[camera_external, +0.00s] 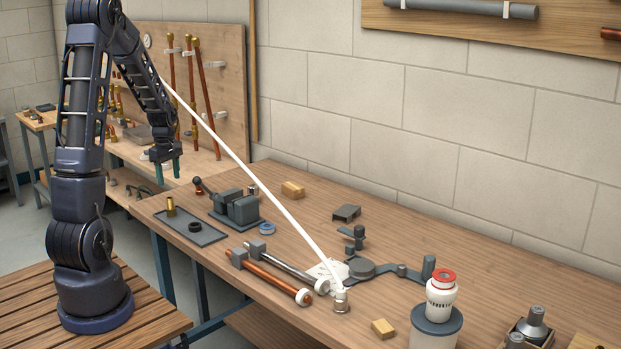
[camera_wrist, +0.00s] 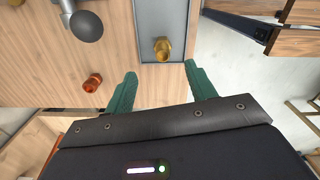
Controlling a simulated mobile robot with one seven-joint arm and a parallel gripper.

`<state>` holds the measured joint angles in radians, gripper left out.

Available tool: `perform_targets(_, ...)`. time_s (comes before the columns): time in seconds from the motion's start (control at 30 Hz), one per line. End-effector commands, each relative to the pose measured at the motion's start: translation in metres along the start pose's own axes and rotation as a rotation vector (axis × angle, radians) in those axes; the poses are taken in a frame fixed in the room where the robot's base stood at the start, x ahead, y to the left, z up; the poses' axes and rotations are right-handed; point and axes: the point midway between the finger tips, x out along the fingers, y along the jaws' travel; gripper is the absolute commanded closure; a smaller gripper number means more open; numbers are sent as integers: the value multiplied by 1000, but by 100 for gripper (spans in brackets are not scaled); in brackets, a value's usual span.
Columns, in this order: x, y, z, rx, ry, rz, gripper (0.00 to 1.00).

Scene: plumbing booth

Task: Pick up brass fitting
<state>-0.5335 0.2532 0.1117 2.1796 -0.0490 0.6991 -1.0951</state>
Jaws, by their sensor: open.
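The brass fitting (camera_external: 171,206) stands upright at the left end of a flat grey tray (camera_external: 200,238) on the workbench. In the wrist view the brass fitting (camera_wrist: 162,47) is seen from above on the tray (camera_wrist: 148,15), ahead of and between the fingertips. My gripper (camera_external: 167,172) is open and empty, with green fingers pointing down, above the bench's left end. In the wrist view my gripper (camera_wrist: 157,70) has its two fingers spread wide, apart from the fitting.
A dark ring (camera_external: 195,226) lies on the tray. A grey vise (camera_external: 237,207) with a ball-ended handle (camera_wrist: 87,26) stands beside it. A small copper-coloured fitting (camera_wrist: 93,83) shows left of the fingers. Copper and grey pipes (camera_external: 275,279) lie further right.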

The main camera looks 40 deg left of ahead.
Motion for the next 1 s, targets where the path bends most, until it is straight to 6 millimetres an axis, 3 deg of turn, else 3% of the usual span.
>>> perform_targets(0.2,19,1,-14,-61,-2,-13,44)
perform_targets(0.5,59,0,-13,-62,-2,-16,44)
perform_targets(0.77,75,0,-12,-60,-2,-14,44)
perform_targets(1.0,106,-4,-6,-60,-3,-15,44)
